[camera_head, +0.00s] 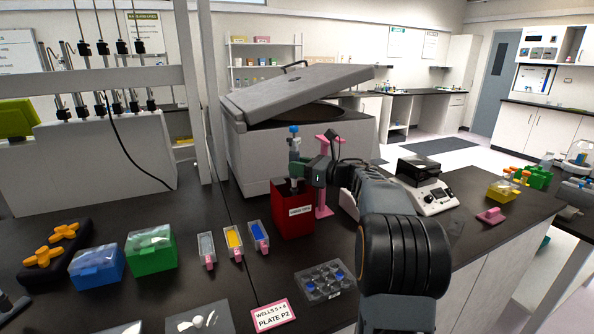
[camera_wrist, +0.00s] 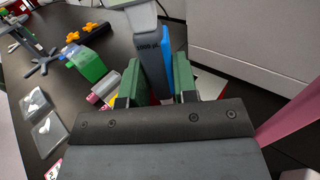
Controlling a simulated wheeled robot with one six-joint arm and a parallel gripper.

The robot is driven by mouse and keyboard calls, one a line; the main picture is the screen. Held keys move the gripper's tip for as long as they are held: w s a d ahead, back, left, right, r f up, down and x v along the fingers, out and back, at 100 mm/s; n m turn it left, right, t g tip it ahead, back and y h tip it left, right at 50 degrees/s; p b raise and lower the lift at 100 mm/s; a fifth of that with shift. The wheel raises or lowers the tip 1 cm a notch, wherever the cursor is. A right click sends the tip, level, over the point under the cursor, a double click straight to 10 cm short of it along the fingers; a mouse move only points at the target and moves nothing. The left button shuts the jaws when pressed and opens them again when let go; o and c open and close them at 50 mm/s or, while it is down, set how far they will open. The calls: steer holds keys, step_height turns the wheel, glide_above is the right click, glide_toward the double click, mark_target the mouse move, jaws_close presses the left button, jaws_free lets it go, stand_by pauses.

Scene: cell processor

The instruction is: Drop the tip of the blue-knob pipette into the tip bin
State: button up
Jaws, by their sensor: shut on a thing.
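The blue-knob pipette (camera_head: 294,145) stands upright in my gripper (camera_head: 301,172), its blue knob at the top. In the wrist view the green fingers of my gripper (camera_wrist: 160,88) are shut around the grey body of the pipette (camera_wrist: 143,50), which has a blue strip along one side. The red tip bin (camera_head: 293,215), with a white label on its front, stands on the black bench directly below the gripper. The lower end of the pipette is over or inside the bin's mouth; the tip itself is hidden.
A pink stand (camera_head: 325,180) is just right of the bin. A large grey centrifuge (camera_head: 250,140) with a raised lid is behind. Blue (camera_head: 97,262) and green (camera_head: 151,249) boxes and small reservoirs (camera_head: 233,242) lie left. A well plate (camera_head: 324,281) lies in front.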

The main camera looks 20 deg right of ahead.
mark_target(299, 139)
step_height(299, 139, up, 8)
steer(key=p, duration=0.3)
steer(key=shift+f, duration=0.15)
steer(key=shift+p, duration=0.35)
